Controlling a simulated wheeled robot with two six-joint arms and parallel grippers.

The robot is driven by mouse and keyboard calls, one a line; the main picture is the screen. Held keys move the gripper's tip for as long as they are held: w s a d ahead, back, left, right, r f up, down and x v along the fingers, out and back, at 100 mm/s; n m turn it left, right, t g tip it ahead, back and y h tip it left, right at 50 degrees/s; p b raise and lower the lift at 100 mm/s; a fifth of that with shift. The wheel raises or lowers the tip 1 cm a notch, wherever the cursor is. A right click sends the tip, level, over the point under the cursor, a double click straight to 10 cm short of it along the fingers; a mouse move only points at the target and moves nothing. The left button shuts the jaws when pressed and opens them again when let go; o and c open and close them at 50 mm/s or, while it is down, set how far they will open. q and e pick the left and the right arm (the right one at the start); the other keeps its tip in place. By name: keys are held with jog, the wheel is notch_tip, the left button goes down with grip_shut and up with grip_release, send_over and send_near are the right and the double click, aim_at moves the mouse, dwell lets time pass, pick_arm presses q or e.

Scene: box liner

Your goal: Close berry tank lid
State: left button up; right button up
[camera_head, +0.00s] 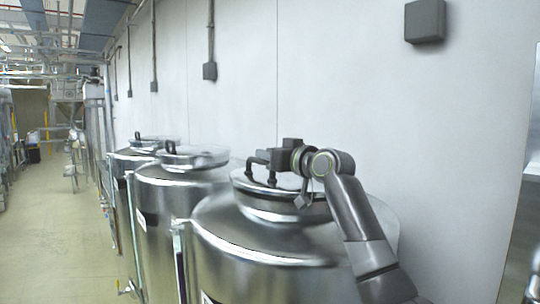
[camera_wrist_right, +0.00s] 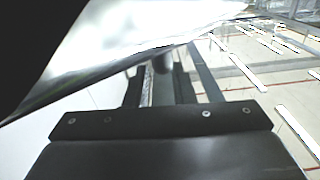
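The nearest steel tank (camera_head: 270,250) stands in the front right of the head view. Its round shiny lid (camera_head: 245,182) lies over the tank's neck, roughly flat; I cannot tell whether it is fully seated. A black handle (camera_head: 254,166) stands up from the lid. My right gripper (camera_head: 279,160) is at this handle, with my right arm reaching in from the lower right. In the right wrist view my fingers (camera_wrist_right: 165,85) show with a dark rounded piece (camera_wrist_right: 163,62) by their tips, below a shiny metal surface. Whether they grip it is unclear. My left gripper is out of view.
Two similar tanks (camera_head: 180,185) (camera_head: 122,160) with lids stand in a row behind, to the left. A white wall (camera_head: 330,80) with grey boxes runs close along the right side. The floor (camera_head: 60,230) on the left is clear.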

jog(key=shift+o, duration=1.2)
jog(key=shift+f, duration=0.1)
jog(key=shift+d, duration=0.1)
jog(key=shift+s+d+f+b, duration=0.1)
jog(key=shift+s+d+b, duration=0.3)
jog(key=shift+b, duration=0.1)
jog(key=b+v, duration=0.7)
jog(key=v, duration=0.9)
jog(key=shift+s, duration=0.1)
